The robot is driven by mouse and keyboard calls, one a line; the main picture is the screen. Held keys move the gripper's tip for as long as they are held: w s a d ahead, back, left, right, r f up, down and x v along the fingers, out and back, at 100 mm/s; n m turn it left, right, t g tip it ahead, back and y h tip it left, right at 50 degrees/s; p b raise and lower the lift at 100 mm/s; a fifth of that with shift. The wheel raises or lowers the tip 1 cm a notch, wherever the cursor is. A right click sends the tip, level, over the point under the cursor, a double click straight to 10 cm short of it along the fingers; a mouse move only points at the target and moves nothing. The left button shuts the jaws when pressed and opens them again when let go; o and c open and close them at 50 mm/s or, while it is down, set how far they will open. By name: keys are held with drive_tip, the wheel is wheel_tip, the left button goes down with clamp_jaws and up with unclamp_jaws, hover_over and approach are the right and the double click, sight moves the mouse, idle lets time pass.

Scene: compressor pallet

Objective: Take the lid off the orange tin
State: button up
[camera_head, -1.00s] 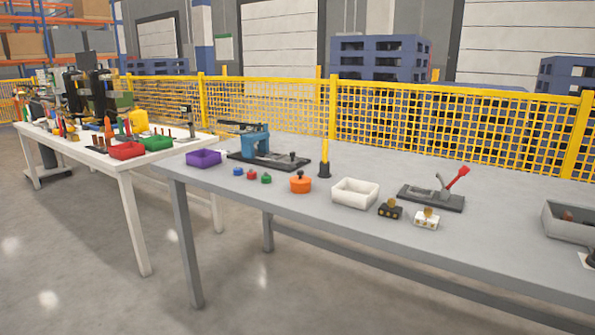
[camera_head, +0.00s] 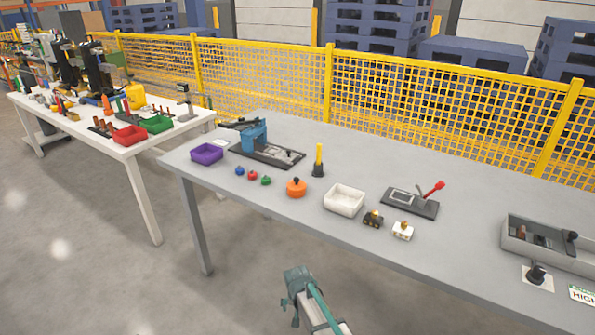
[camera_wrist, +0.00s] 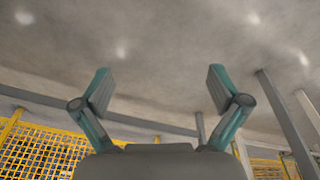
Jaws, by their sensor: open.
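The orange tin (camera_head: 296,188) stands upright on the grey table, near its front edge, with its lid on and a small dark knob on top. In the head view my gripper (camera_head: 291,303) is at the bottom, in front of the table and well apart from the tin. In the wrist view my gripper (camera_wrist: 160,88) has its two teal fingers spread wide with nothing between them. The wrist view shows floor and table legs; the tin is not in it.
A white bin (camera_head: 344,200) stands right of the tin. Small blue, red and green (camera_head: 265,180) pieces lie to its left. A black holder with a yellow stick (camera_head: 318,162) stands behind it. A purple bin (camera_head: 206,153) and a clamp fixture (camera_head: 415,201) are farther off.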

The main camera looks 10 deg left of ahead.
drive_tip(key=w+a+r+n+t+y+p, duration=0.1)
drive_tip(key=w+a+r+t+p, duration=0.1)
drive_tip(key=w+a+r+p, duration=0.55)
drive_tip(key=w+a+r+t+y+p, duration=0.1)
drive_tip(key=w+a+r+t+p, duration=0.1)
drive_tip(key=a+r, duration=0.95)
drive_tip(key=w+a+r+n+t+y+p, duration=0.15)
drive_tip(key=w+a+r+p, duration=0.3)
drive_tip(key=r, duration=1.05)
drive_tip(key=g+h+b, duration=0.2)
drive_tip(key=g+b, duration=0.2)
drive_tip(key=b, duration=0.3)
approach(297, 180)
drive_tip(key=shift+n+t, duration=0.25)
drive_tip(key=shift+n, duration=0.1)
drive_tip(key=p+x, duration=0.2)
drive_tip(key=x, duration=0.8)
drive_tip(key=shift+s+f, duration=0.15)
drive_tip(key=c, duration=1.2)
drive_tip(key=shift+o, duration=0.2)
